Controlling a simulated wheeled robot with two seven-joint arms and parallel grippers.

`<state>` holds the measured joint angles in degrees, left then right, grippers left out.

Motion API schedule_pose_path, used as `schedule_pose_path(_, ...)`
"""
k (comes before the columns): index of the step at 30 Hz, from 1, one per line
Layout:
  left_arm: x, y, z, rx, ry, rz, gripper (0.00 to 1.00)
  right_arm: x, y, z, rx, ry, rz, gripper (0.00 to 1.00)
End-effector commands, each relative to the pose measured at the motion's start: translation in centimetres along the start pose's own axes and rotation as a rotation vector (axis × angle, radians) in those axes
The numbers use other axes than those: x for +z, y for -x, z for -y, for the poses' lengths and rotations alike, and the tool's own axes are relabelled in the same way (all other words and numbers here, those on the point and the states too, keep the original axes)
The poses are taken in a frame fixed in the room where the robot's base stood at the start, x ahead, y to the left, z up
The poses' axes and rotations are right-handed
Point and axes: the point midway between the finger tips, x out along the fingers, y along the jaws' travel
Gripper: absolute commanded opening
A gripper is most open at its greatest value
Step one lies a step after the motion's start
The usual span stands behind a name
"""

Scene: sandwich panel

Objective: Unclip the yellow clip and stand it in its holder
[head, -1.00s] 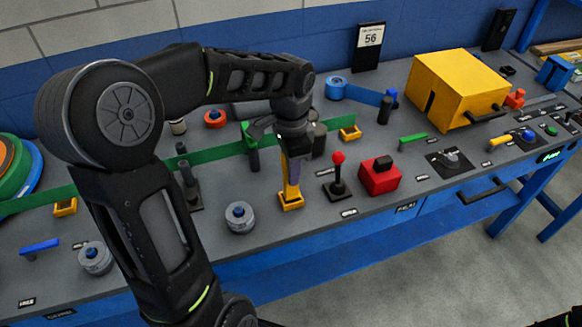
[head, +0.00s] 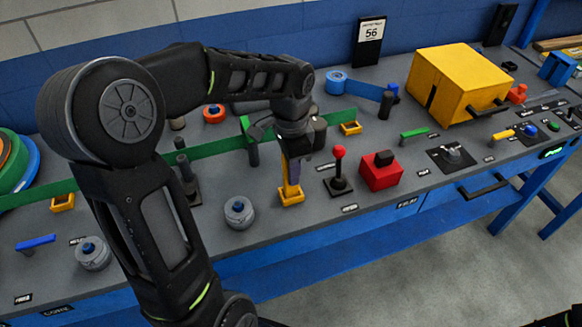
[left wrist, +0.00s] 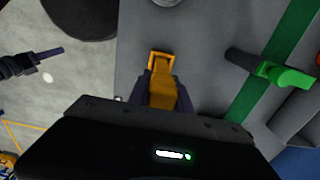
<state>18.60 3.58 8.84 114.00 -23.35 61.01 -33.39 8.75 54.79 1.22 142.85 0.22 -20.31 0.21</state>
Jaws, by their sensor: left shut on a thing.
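My left gripper (head: 291,158) points down and is shut on the yellow clip (head: 292,179). The clip is upright, its lower end at a small yellow open-topped holder (head: 291,198) near the bench's front edge. In the left wrist view, the clip (left wrist: 162,93) is between my left fingers and the holder's rim (left wrist: 161,54) shows just beyond it. The clip's lower end seems to be inside the holder; its depth is hidden. My right gripper (left wrist: 50,54) shows partly at the left of the wrist view, away from the clip; its jaw opening is unclear.
A green strap (head: 110,178) crosses the bench behind, with a green clip (head: 245,127) on a post. A red-knobbed lever (head: 339,168) and red box (head: 381,172) stand right of the holder. A grey roll (head: 239,213) stands left. Another yellow holder (head: 350,128) is behind.

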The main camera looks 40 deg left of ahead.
Motion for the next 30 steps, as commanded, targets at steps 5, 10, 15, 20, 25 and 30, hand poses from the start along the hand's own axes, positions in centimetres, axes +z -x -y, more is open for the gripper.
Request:
schedule_pose_path(5,-0.01,-0.07,0.01,0.000,0.000,0.000,0.00,0.00,-0.05,-0.02,0.000,0.000,0.000,0.36)
schedule_pose_path(10,-0.01,-0.06,0.01,0.000,0.000,0.000,0.30,0.00,-0.04,-0.01,0.000,0.000,0.000,0.36)
schedule_pose_path(15,0.00,-0.06,0.01,0.000,0.000,0.000,0.44,0.00,-0.05,-0.01,0.000,0.000,0.000,0.36)
schedule_pose_path(20,0.00,-0.07,0.01,0.000,0.000,0.000,0.51,0.00,-0.05,-0.02,0.000,0.000,0.000,0.36)
schedule_pose_path(25,0.02,-0.09,-0.01,0.000,0.000,0.000,0.51,0.00,-0.05,-0.02,0.000,0.000,0.000,0.36)
schedule_pose_path(30,0.01,-0.09,0.00,0.000,0.000,0.000,0.51,0.00,-0.05,-0.02,0.000,0.000,0.000,0.36)
